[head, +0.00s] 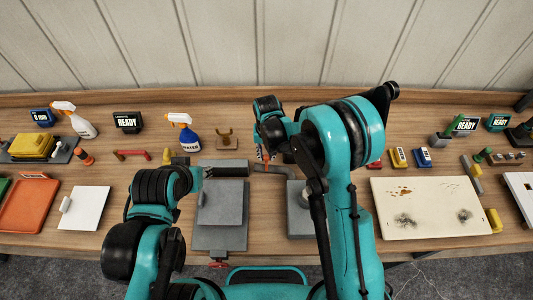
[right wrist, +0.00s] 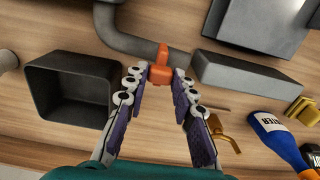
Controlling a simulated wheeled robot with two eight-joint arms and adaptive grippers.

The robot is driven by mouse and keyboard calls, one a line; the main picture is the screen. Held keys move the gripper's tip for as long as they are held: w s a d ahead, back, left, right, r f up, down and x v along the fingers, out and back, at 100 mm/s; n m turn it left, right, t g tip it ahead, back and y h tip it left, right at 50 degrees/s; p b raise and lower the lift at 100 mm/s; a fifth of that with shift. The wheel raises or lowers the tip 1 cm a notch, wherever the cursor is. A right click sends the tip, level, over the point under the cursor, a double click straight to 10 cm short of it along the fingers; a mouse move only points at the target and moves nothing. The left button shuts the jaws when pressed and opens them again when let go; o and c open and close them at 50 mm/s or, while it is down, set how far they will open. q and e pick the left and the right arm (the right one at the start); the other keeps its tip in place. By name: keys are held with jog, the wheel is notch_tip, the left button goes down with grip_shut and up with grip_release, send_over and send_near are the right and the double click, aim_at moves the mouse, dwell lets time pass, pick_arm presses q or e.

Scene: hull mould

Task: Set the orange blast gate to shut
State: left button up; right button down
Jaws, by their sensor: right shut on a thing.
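The orange blast gate (right wrist: 160,73) sits on a grey pipe (right wrist: 118,35) in the right wrist view, its narrow upright tab pointing up the picture. My right gripper (right wrist: 163,80) is shut on the gate's orange block, with a fingertip on either side. In the head view my right gripper (head: 264,156) is over the back middle of the bench, and my arm hides much of the gate there. My left gripper (head: 203,173) is near the dark grey block, small and partly hidden by its own arm; its jaws cannot be made out.
A dark open box (right wrist: 72,92) is left of the gate in the right wrist view, and a grey block (right wrist: 245,80) is to the right. A blue spray bottle (head: 188,138) and brass hook piece (head: 227,141) stand nearby. A stained cream board (head: 430,222) lies right.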

aim_at(267, 157)
jog(key=shift+f, duration=0.5)
jog(key=shift+s+r, duration=0.1)
jog(key=shift+r, duration=0.05)
pick_arm(q)
jog(key=shift+f, duration=0.3)
pick_arm(e)
jog(key=c, duration=1.2)
grip_release()
jog(key=shift+r, duration=0.1)
notch_tip(267, 157, up, 12)
jog(key=shift+f, duration=0.1)
jog(key=shift+f, duration=0.1)
